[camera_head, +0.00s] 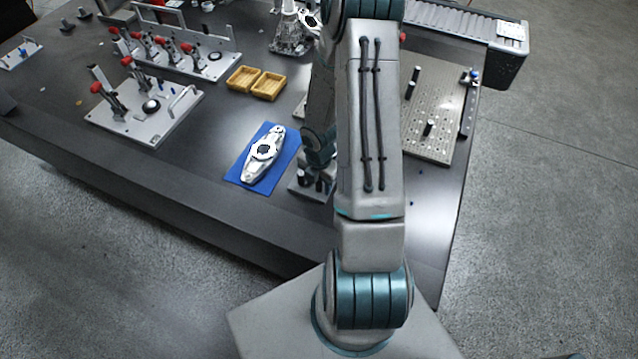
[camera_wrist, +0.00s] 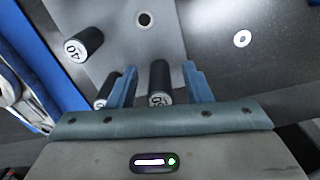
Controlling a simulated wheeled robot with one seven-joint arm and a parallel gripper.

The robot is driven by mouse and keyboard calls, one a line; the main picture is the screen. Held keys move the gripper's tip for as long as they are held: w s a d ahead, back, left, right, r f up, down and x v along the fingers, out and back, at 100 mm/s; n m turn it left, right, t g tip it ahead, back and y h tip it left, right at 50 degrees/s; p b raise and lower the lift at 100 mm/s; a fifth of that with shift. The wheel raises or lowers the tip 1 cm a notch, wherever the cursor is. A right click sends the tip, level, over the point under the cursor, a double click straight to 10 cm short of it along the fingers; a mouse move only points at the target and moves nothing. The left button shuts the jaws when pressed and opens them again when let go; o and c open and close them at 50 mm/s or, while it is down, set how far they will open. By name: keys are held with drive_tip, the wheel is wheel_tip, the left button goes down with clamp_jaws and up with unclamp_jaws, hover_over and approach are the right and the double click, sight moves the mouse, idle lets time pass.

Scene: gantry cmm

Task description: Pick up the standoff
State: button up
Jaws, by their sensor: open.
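In the wrist view a black cylindrical standoff (camera_wrist: 160,80) with a white numbered end stands between the two blue fingers of my gripper (camera_wrist: 159,70). The fingers are open, with a visible gap on each side of it. A second black standoff marked 40 (camera_wrist: 83,45) is at the upper left. A third standoff (camera_wrist: 106,90) is partly hidden behind the left finger. They are on a grey plate (camera_wrist: 125,45). In the head view my arm hides most of the gripper, which is low over this small plate (camera_head: 298,188) near the table's front edge.
A blue mat (camera_head: 240,174) with a metal part (camera_head: 256,172) lies just left of the plate. A perforated plate (camera_head: 440,100) with black posts is at the right. Wooden trays (camera_head: 268,86) and clamp fixtures (camera_head: 150,110) stand farther left. A washer (camera_wrist: 242,38) lies on the dark table.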

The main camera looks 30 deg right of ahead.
clamp_jaws()
drive_tip(key=shift+r, duration=0.1)
